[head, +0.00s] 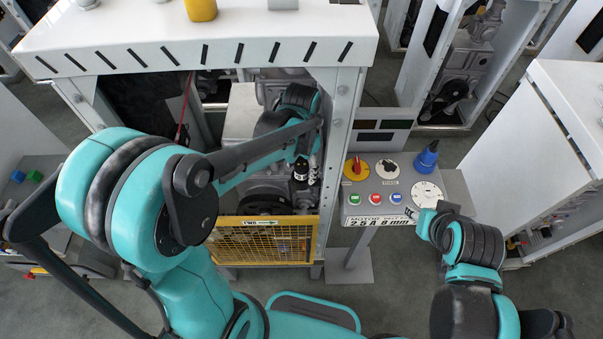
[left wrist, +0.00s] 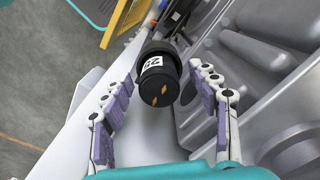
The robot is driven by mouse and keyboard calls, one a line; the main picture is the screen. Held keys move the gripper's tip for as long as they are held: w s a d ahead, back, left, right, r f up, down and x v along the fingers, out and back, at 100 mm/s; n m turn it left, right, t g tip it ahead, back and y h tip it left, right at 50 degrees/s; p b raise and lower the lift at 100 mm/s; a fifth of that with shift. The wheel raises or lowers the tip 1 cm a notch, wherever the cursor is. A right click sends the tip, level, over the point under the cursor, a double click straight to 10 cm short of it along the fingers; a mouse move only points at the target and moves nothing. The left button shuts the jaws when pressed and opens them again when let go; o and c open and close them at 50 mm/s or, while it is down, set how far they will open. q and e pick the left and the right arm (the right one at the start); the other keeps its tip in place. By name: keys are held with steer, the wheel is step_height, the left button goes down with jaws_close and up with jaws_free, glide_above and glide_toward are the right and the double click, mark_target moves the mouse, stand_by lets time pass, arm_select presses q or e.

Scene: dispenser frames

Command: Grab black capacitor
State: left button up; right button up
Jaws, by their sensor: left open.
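The black capacitor (head: 301,168) is a short black cylinder with a white label, inside the dispenser frame beside the grey machinery. In the left wrist view the capacitor (left wrist: 158,80) shows its round end and a white label, and lies between the open fingers. My left gripper (head: 311,158) reaches into the frame at the capacitor. In the left wrist view my left gripper (left wrist: 162,85) has a purple-padded finger on each side, with gaps to the capacitor. My right arm is at the lower right; its fingers are too unclear to judge.
The white frame top (head: 200,40) and right post (head: 340,150) stand close around my left arm. A yellow mesh guard (head: 262,240) is below. A control panel (head: 385,190) with knobs and a blue plug (head: 427,158) stands at the right. Grey moulded machinery (left wrist: 260,70) is close to my right finger.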

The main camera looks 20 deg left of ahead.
arm_select(q)
steer(key=c, duration=1.3)
steer(key=shift+r, duration=0.1)
